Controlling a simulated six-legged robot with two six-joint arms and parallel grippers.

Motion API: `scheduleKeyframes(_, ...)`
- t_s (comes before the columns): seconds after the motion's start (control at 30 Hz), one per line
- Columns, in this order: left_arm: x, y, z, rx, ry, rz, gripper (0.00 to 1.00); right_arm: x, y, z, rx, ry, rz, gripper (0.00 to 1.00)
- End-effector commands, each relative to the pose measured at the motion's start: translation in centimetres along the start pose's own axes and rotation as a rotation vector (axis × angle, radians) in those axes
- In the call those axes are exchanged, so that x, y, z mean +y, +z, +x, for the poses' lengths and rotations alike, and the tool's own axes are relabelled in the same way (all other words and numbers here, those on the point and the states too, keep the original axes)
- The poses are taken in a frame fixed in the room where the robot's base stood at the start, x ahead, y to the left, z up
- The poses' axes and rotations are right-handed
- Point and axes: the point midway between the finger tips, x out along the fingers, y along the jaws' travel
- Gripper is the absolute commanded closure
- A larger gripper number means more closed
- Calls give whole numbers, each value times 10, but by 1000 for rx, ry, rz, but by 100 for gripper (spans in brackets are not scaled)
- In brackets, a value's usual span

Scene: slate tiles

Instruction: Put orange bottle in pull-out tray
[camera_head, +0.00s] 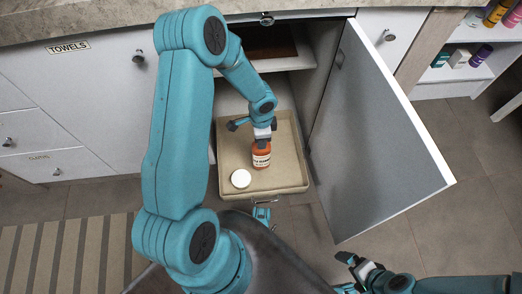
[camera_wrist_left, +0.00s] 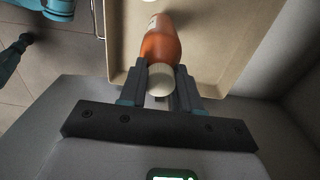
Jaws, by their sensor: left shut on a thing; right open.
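The orange bottle (camera_head: 261,158) has a pale label and a white cap, seen in the left wrist view (camera_wrist_left: 161,46). My left gripper (camera_head: 262,138) is shut on the bottle at its cap end, with one finger on each side in the left wrist view (camera_wrist_left: 160,86). The bottle is over the beige pull-out tray (camera_head: 289,183), inside its outline; I cannot tell whether it touches the tray floor. The tray is pulled out of the open cabinet and also shows in the left wrist view (camera_wrist_left: 215,52). My right gripper (camera_head: 352,271) is open and empty, low right of the tray.
A white round object (camera_head: 240,179) lies in the tray's front left. The open cabinet door (camera_head: 378,135) stands right of the tray. A striped rug (camera_head: 65,250) lies at lower left. Shelves with small bottles (camera_head: 484,54) stand at upper right.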

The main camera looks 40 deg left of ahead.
Motion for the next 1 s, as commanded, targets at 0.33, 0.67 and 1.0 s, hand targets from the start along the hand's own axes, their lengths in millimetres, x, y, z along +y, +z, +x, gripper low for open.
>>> scheduleKeyframes(0.33,0,0,39,-1,1,-1,100,9,-5,16,12,1,11,0)
scheduleKeyframes(0.67,0,0,60,1,-1,0,100,13,-8,22,20,2,19,0)
scheduleKeyframes(1.0,0,0,63,0,0,0,42,14,-8,25,21,2,20,0)
